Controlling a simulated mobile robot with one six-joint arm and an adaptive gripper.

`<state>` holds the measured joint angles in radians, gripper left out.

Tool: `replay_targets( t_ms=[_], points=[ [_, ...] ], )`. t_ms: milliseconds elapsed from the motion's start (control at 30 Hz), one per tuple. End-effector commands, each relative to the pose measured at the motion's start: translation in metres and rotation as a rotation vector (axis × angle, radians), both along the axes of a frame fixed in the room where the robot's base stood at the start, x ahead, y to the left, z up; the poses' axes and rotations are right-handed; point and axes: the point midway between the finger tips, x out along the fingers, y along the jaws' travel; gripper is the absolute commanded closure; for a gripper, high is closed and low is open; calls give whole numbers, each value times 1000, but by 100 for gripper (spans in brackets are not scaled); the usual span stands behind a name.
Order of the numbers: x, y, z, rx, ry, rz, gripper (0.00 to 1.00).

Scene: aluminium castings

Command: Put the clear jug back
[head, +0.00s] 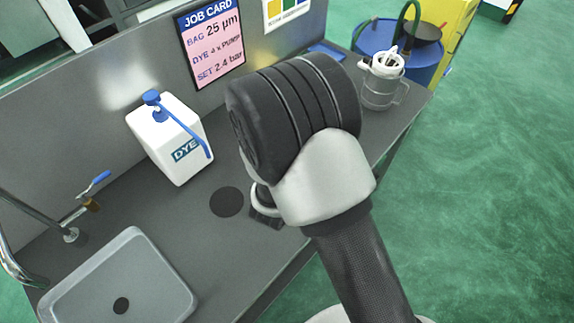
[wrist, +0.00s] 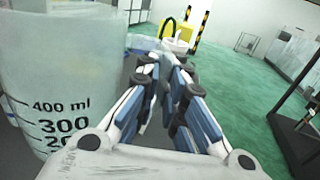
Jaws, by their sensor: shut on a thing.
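The clear jug (wrist: 45,70) fills the left of the wrist view, close up, a translucent body with black millilitre marks. It looks upright. My gripper (wrist: 165,72) is beside the jug's body, its fingers closed together on the jug's handle side; the handle is mostly hidden between them. In the head view my arm covers the gripper and the held jug. A dark round mark (head: 227,202) lies on the grey bench (head: 248,255), left of my arm.
A white DYE canister (head: 165,140) with a blue cap stands at the back. A grey basin (head: 120,285) and tap are at the left. A clear handled container (head: 380,88) holding white parts stands at the bench's right end, near a blue drum (head: 400,50).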

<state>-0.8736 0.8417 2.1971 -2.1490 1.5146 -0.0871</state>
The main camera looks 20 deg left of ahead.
Motion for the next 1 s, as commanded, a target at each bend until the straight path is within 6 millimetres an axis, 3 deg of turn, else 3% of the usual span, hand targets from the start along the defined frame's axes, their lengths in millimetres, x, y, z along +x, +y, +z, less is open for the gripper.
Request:
replay_targets(
  t_ms=[133,600,1000],
  points=[
    [-2,7,-14,-6,3,23,100],
    [-1,6,-135,-4,1,20,100],
    [-1,6,-173,-3,0,20,100]
  ],
)
